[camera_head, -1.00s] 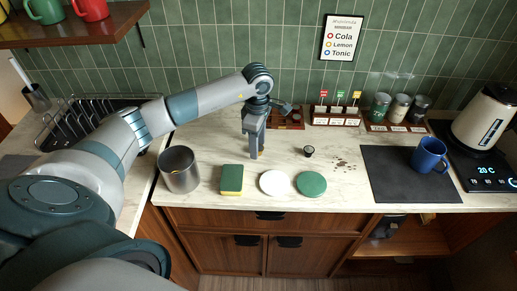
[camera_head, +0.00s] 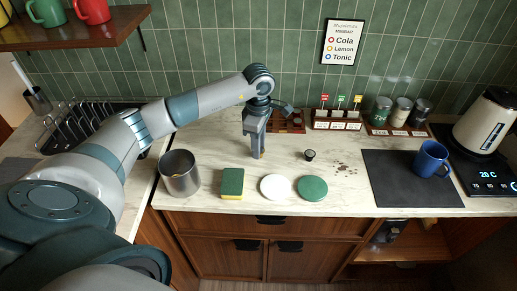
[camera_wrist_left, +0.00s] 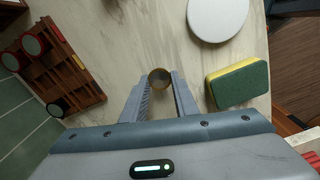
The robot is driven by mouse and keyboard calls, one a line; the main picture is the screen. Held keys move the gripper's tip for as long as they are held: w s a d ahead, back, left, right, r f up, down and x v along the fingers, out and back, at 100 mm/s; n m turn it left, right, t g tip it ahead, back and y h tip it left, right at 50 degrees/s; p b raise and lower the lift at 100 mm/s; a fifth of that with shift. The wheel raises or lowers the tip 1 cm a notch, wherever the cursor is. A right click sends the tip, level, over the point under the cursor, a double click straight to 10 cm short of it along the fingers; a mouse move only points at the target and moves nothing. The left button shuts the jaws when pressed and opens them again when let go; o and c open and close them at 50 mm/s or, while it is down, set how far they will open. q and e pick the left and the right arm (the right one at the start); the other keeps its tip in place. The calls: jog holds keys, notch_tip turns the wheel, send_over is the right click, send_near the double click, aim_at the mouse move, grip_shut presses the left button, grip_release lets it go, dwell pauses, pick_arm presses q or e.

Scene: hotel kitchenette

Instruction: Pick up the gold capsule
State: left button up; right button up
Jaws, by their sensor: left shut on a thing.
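The gold capsule (camera_wrist_left: 160,78) shows as a small round gold-brown thing between the fingertips in the left wrist view. In the head view only a sliver of it (camera_head: 262,155) shows beside the fingers. My left gripper (camera_head: 258,156) points down over the marble counter, behind the green-and-yellow sponge, and is shut on the capsule. In the left wrist view both fingers (camera_wrist_left: 161,84) are against its sides. I cannot tell whether the capsule touches the counter. My right gripper is not in view.
A metal canister (camera_head: 179,173), a sponge (camera_head: 232,182), a white disc (camera_head: 275,187) and a green disc (camera_head: 312,188) line the front. A dark capsule (camera_head: 310,155) stands to the right. A wooden rack (camera_head: 290,122) is behind the gripper. A blue mug (camera_head: 430,158) stands on a dark mat (camera_head: 390,180).

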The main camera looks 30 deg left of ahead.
pick_arm(q)
jog(key=shift+r+b, duration=0.3)
jog(key=shift+r, duration=0.1)
notch_tip(320, 180, up, 2)
jog(key=shift+w+r+b, duration=0.1)
jog(key=shift+r+b, duration=0.1)
jog(key=shift+b, duration=0.55)
jog(key=s+d+r+b, duration=0.1)
jog(key=d+r, duration=0.2)
jog(key=d, duration=0.2)
jog(key=s+d+r+b, duration=0.1)
jog(key=d+r+b, duration=0.1)
jog(key=d+r, duration=0.2)
jog(key=shift+s+d+b, duration=0.2)
jog(key=shift+d+b, duration=0.1)
jog(key=shift+d, duration=0.95)
jog(key=s+d+f+m, duration=0.2)
jog(key=s+m, duration=0.3)
jog(key=m, duration=0.5)
jog(key=s+d+f+m, duration=0.2)
jog(key=s+m, duration=0.4)
jog(key=m, duration=0.5)
jog(key=shift+d+f, duration=0.25)
jog(key=shift+f, duration=0.35)
